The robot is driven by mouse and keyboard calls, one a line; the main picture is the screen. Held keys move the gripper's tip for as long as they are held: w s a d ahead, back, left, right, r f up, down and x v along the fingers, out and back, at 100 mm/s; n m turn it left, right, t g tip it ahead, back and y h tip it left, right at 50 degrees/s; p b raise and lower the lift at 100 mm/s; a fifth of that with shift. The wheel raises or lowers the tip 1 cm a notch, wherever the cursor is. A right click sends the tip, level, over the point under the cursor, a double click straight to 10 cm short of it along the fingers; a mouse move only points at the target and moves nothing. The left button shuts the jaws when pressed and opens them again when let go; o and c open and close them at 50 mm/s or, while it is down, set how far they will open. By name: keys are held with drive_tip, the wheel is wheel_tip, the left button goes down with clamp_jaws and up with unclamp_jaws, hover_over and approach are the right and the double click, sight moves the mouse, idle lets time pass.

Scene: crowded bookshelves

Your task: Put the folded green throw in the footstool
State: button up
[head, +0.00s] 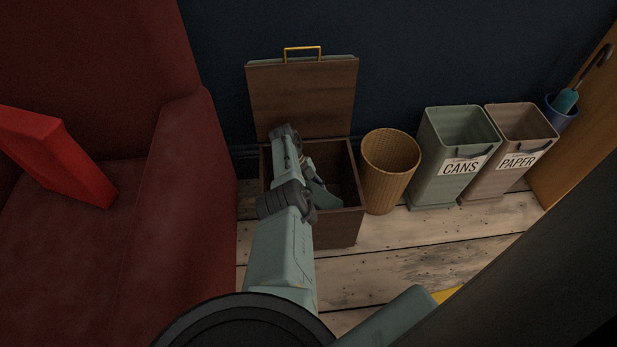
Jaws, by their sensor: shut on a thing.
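The footstool (335,228) is a dark brown wooden box against the wall, its lid (300,95) standing open at the back with a brass handle on top. My arm reaches over its front, and my gripper (317,185) is down in the box opening, partly hidden by my own arm. It is shut on a small grey-green thing (327,200), which looks like the folded green throw, inside the box near the front wall. Most of the throw and the fingertips are hidden, and I cannot tell whether it touches the bottom.
A red armchair (185,200) with a red block-like object (55,160) stands close on the left. A wicker basket (388,170), a CANS bin (455,155), a PAPER bin (515,150) and a blue umbrella holder (562,115) line the wall on the right.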

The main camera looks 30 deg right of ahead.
wheel_tip(320, 180, down, 11)
drive_tip(key=b, duration=1)
drive_tip(key=shift+o, duration=0.2)
drive_tip(key=shift+r, duration=0.1)
drive_tip(key=o, duration=1.4)
drive_tip(key=shift+p+v, duration=0.85)
drive_tip(key=shift+v, duration=2.95)
drive_tip(key=shift+w, duration=0.1)
